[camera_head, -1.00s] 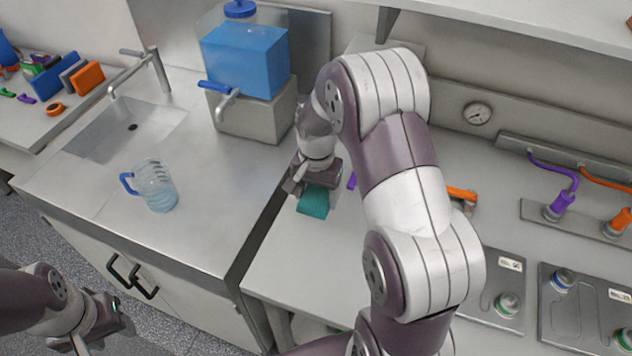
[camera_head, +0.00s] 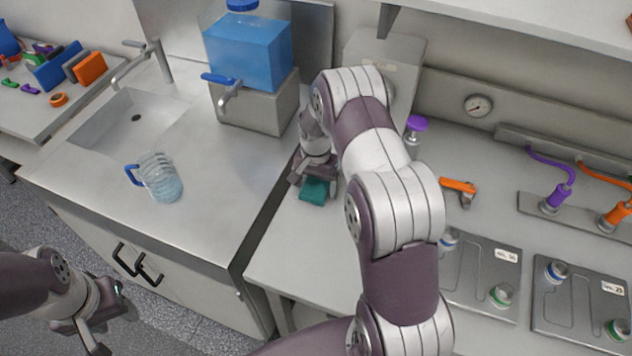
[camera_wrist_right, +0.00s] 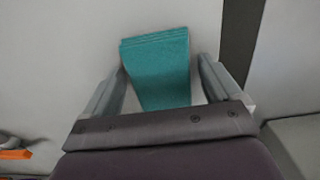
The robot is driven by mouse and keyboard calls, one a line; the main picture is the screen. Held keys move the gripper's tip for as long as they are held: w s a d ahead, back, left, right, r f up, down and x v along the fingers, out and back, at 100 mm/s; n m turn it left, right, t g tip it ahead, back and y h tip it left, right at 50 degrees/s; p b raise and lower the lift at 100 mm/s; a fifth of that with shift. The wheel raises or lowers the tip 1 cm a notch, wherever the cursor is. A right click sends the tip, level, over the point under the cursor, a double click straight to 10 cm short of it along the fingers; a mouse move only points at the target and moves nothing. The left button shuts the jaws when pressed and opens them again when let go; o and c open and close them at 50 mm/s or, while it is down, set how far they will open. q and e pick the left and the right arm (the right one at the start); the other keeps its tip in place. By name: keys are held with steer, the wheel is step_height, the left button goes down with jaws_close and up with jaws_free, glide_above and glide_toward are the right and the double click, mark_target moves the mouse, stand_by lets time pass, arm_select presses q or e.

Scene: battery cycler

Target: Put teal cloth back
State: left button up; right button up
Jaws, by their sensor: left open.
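The teal cloth (camera_head: 314,190) is a folded block at the left end of the right-hand counter, beside the gap to the sink counter. My right gripper (camera_head: 313,179) is just above it and hides its back part. In the right wrist view the cloth (camera_wrist_right: 158,67) shows between the two spread fingers, with a clear gap on the right finger's side and a smaller one at the left finger. It seems to rest on the counter. My left gripper (camera_head: 113,327) is open and empty at the lower left, over the floor.
An orange tool (camera_head: 459,187) and a purple-topped item (camera_head: 416,124) are right of my right arm. Cell plates (camera_head: 482,270) lie further right.

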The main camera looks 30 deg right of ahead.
mark_target(316, 186)
steer(key=shift+r, duration=0.25)
step_height(316, 186, up, 11)
steer(key=b, duration=0.2)
steer(key=s+a+r+n, duration=0.1)
steer(key=s+a+n, duration=0.4)
steer(key=s, duration=0.4)
steer(key=s+a+r+n+t, duration=0.1)
steer(key=s+a+n, duration=0.4)
steer(key=s, duration=0.5)
steer(key=shift+a, duration=0.55)
